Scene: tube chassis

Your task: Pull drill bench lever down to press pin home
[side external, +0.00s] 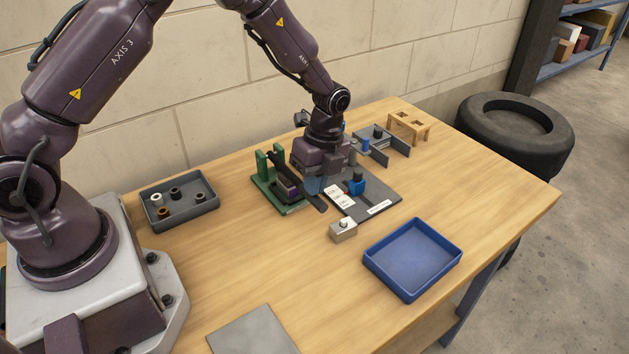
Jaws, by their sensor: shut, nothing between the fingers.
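A green bench fixture (264,186) with two green uprights stands near the middle of the table, probably the drill bench. A dark bar (278,165) slopes between its uprights, and a dark flat end (317,202) sticks out at its lower right; I take these as the lever but cannot tell if they are one piece. My gripper (322,182) points down just right of the fixture. It is shut and empty. Whether it touches the lever I cannot tell. The pin cannot be made out; my gripper and the fixture's dark parts hide that area.
A dark mat (378,205) with a white card (338,196) and a blue part (356,184) lies right of my gripper. A grey block (343,231), a blue tray (412,259) and a grey tray (180,201) with several small parts surround it. A wooden stand (409,123) is behind.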

